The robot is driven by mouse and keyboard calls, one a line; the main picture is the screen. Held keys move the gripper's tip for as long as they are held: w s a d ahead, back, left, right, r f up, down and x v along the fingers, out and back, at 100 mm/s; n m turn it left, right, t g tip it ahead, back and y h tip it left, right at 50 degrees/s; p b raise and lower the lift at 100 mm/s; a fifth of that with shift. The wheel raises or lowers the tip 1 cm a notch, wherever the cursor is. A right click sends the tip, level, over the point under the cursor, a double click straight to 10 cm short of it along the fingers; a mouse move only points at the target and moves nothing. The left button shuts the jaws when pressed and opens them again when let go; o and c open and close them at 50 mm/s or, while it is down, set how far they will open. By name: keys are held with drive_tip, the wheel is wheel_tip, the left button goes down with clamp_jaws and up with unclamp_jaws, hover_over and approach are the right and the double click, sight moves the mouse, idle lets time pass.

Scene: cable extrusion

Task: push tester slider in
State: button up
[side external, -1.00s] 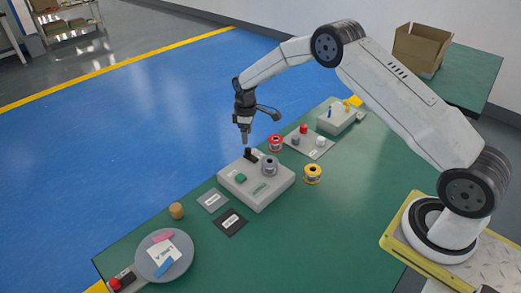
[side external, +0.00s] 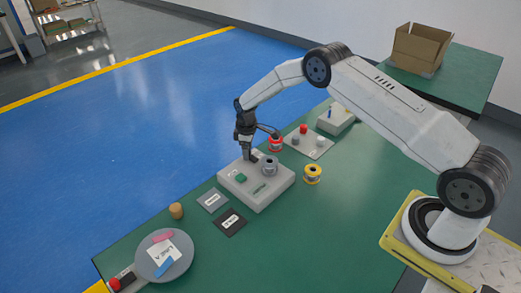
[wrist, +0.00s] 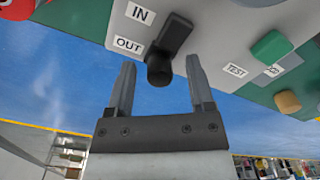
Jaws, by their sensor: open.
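The tester (side external: 262,196) is a light grey box on the green table, at the middle of the side view. Its black slider (wrist: 174,40) shows in the wrist view beside the IN and OUT labels, with its rounded knob near OUT. My gripper (wrist: 160,62) is open, its fingertips on either side of the knob in that picture. I cannot tell whether they touch it. In the side view my gripper (side external: 247,155) is low at the tester's far left part and hides most of the slider. A green button (wrist: 271,47) marked TEST is on the tester.
A grey spool (side external: 269,166) stands on the tester, close to my gripper. A red spool (side external: 275,144) and a yellow spool (side external: 313,173) stand nearby. A panel with buttons (side external: 318,147) lies behind. A round grey plate (side external: 181,264) is at front left.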

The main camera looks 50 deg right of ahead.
clamp_jaws()
idle(1.3)
